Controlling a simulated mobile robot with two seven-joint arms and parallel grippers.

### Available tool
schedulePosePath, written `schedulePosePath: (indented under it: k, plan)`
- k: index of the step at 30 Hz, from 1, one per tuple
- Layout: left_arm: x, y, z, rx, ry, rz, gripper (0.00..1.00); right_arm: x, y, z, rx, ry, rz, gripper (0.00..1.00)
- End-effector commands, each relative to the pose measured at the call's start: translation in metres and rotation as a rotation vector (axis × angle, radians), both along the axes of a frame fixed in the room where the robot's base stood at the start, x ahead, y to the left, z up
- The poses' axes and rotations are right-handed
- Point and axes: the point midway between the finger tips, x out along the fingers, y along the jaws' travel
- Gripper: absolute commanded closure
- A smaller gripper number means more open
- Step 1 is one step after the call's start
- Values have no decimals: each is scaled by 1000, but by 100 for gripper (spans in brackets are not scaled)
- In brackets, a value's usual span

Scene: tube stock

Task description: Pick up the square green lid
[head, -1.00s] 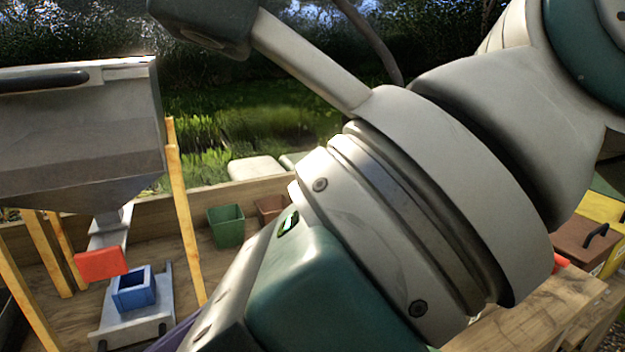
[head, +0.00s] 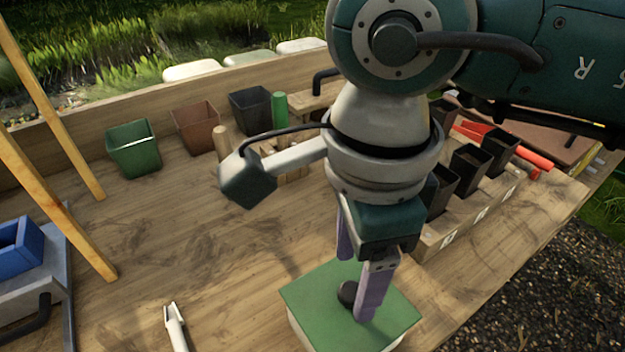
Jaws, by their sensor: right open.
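The square green lid (head: 318,312) sits on top of a pale square container near the front middle of the wooden bench. A dark round knob (head: 347,294) stands on the lid. My right gripper (head: 358,290) points down over the lid, with its two purple fingers apart. One finger is in front of the knob's right side and the other is behind it. I cannot tell whether either finger touches the knob or lid. My left gripper is not in view.
Green (head: 133,150), brown (head: 196,128) and black (head: 251,108) pots stand along the back. A wooden rack with black pots (head: 468,170) is at right. A pale tool (head: 175,325) lies left of the lid. A blue square box (head: 20,246) is at far left. The bench's middle left is clear.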

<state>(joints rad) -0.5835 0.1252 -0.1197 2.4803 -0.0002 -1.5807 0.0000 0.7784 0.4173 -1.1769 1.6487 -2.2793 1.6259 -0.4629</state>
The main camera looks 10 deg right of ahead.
Motion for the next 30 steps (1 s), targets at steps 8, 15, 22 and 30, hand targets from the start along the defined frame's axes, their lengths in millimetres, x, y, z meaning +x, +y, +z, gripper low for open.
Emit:
schedulePosePath:
  k: [8,15,22,30]
  plan:
    - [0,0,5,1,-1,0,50,0,0,-32,1,1,-1,33]
    - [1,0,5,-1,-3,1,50,0,0,-32,1,0,0,37]
    - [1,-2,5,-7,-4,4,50,0,0,-32,2,0,-1,63]
    - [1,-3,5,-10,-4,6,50,0,0,-32,2,0,-1,93]
